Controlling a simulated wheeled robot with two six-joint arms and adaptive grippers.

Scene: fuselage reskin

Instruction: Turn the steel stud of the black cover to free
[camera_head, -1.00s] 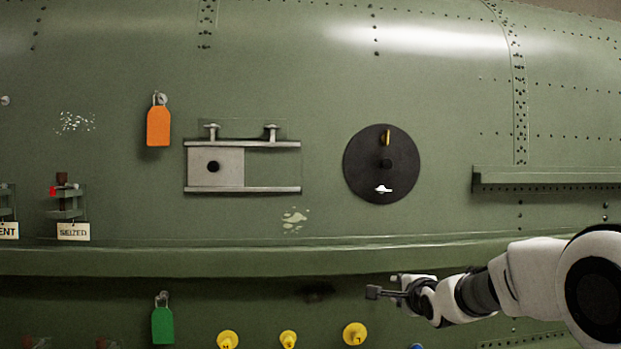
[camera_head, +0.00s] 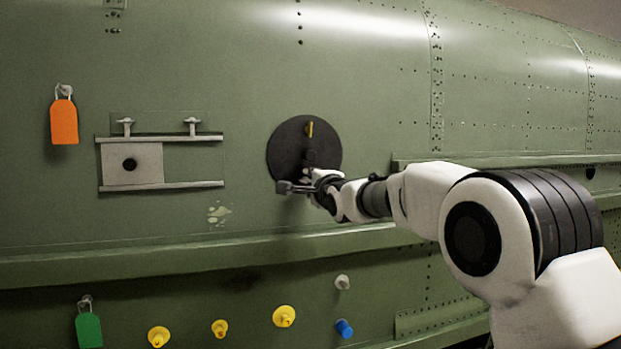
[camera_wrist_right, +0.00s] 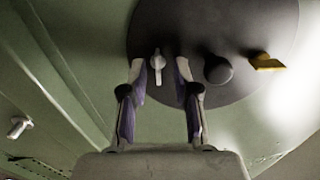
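The black cover (camera_head: 290,140) is a round dark disc on the green skin, with a dark knob (camera_wrist_right: 217,70) at its middle and a yellow tab (camera_head: 310,129) near its top edge. The steel stud (camera_wrist_right: 157,62) is a small pale winged piece on the cover. My right gripper (camera_head: 298,187) is at the lower edge of the cover. In the right wrist view it (camera_wrist_right: 160,74) is open, with one finger on either side of the stud and gaps between. In the head view the gripper hides the stud's surroundings. My left gripper is out of view.
A rail bracket with a grey sliding plate (camera_head: 132,164) is left of the cover. An orange tag (camera_head: 64,121) and a green tag (camera_head: 88,329) hang at the left. A ledge (camera_head: 190,257) runs below, with yellow plugs (camera_head: 284,316) and a blue one (camera_head: 344,328) beneath.

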